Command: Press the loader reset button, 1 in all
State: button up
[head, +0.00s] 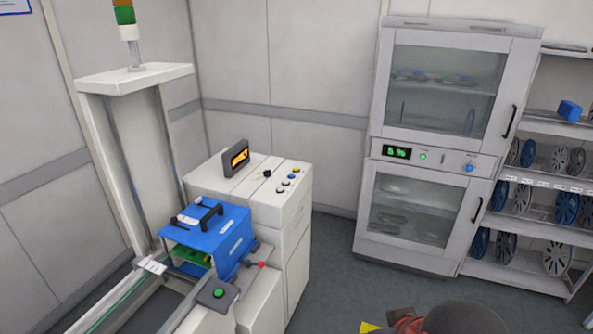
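The loader is a white machine at left with a tall frame (128,160) and a white cabinet (292,235). On the cabinet's top are a small lit orange display (239,157), a black knob (267,173) and a short row of small buttons (285,182). A green button (218,292) sits on a grey box at the loader's front. No label is readable, so I cannot tell which one is the reset button. A dark rounded part of my arm shows at the bottom edge, right of centre. My gripper is not recognisable in view.
A blue magazine (232,240) with a black handle sits in the loader, beside a red-tipped lever (262,265). A glass-door cabinet (446,140) and a shelf with reels (566,208) stand at right. Grey floor (335,275) is free between loader and cabinet.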

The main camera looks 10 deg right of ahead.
jog(key=shift+c, duration=1.3)
grip_shut()
